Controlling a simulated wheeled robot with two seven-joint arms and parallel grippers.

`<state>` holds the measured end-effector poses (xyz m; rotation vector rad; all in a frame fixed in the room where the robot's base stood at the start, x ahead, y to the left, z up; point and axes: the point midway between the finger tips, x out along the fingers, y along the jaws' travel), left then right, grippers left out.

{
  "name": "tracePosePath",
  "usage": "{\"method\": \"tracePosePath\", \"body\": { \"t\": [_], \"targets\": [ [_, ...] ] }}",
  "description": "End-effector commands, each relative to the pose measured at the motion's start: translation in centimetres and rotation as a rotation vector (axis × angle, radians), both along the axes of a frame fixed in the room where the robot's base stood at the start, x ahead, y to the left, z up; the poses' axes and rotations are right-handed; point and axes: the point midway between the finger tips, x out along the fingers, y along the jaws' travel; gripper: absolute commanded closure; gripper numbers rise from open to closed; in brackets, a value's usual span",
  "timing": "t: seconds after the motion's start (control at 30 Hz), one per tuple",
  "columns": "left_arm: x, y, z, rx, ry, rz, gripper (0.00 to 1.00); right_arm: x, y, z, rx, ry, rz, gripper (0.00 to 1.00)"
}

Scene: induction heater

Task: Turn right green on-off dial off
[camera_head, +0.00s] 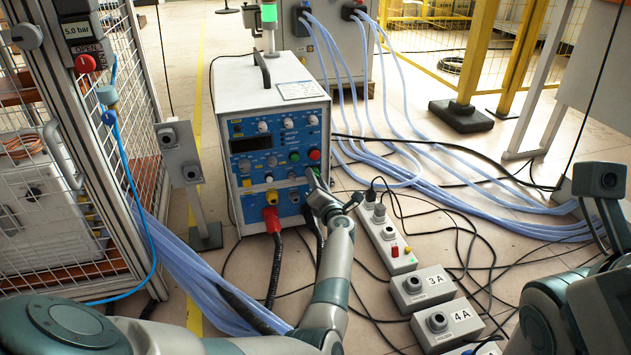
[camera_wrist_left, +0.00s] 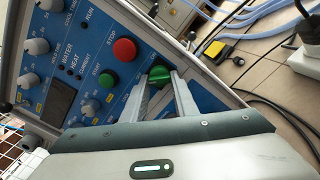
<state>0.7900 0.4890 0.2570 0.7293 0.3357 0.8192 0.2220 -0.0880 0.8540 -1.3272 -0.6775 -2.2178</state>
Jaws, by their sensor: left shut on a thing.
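The heater unit (camera_head: 262,92) is a white box with a blue control panel (camera_head: 252,135). The right green on-off dial (camera_wrist_left: 158,74) sits at the panel's edge in the left wrist view, beside the red stop button (camera_wrist_left: 124,50). My left gripper (camera_wrist_left: 163,88) is shut on this dial, with one finger on each side of it. In the head view my left gripper (camera_head: 316,178) reaches the panel's lower right and mostly hides the dial. My right arm shows at the right edge of the head view; its fingers are not visible.
A power strip (camera_head: 386,238) and holder boxes marked 3A (camera_head: 422,288) and 4A (camera_head: 447,322) lie on the floor right of my left arm. Blue hoses (camera_head: 400,170) and black cables cross the floor. A wire cage (camera_head: 135,100) stands at left.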

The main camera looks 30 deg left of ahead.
Motion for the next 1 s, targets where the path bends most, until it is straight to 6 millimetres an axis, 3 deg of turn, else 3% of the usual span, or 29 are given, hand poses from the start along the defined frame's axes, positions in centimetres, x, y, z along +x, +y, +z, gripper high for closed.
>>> {"method": "tracePosePath", "body": {
  "t": [0.4,0.43,0.5,1.0],
  "targets": [
    [-0.08,-0.13,-0.28,-0.010,-0.005,0.000,0.96,0.05,0.14,-0.12,-0.009,0.000,-0.003,0.69],
    [-0.08,-0.13,-0.28,-0.010,-0.005,0.000,0.69,0.07,0.15,-0.15,-0.009,0.001,-0.003,0.69],
    [-0.07,-0.13,-0.27,-0.010,-0.005,0.000,0.55,0.12,0.18,-0.20,-0.011,0.002,-0.004,0.69],
    [-0.07,-0.43,-0.07,-0.007,-0.005,-0.001,0.55,0.30,0.20,-0.24,-0.012,0.010,-0.004,0.69]
  ]
}}
